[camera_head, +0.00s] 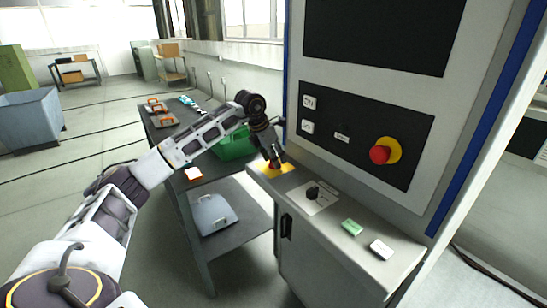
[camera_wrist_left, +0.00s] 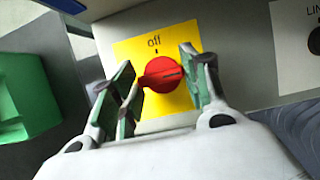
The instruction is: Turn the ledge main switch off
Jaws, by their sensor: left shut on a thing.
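The ledge main switch is a red rotary knob (camera_wrist_left: 162,74) on a yellow plate (camera_wrist_left: 126,50) marked "off" at its upper edge in the left wrist view. The knob's dark mark lies sideways, not in line with the "off" tick. In the head view the yellow plate (camera_head: 289,168) lies on the grey cabinet ledge (camera_head: 330,215), mostly under my gripper. My left gripper (camera_head: 275,164) points down over it and is shut on the knob, with a finger on either side (camera_wrist_left: 158,68). My right gripper is not in view.
Along the ledge are a black knob (camera_head: 313,192) on a white plate, a green block (camera_head: 352,227) and a white block (camera_head: 381,248). The panel above has a red emergency button (camera_head: 380,154). A green bin (camera_head: 236,146) stands on the dark table behind my arm.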

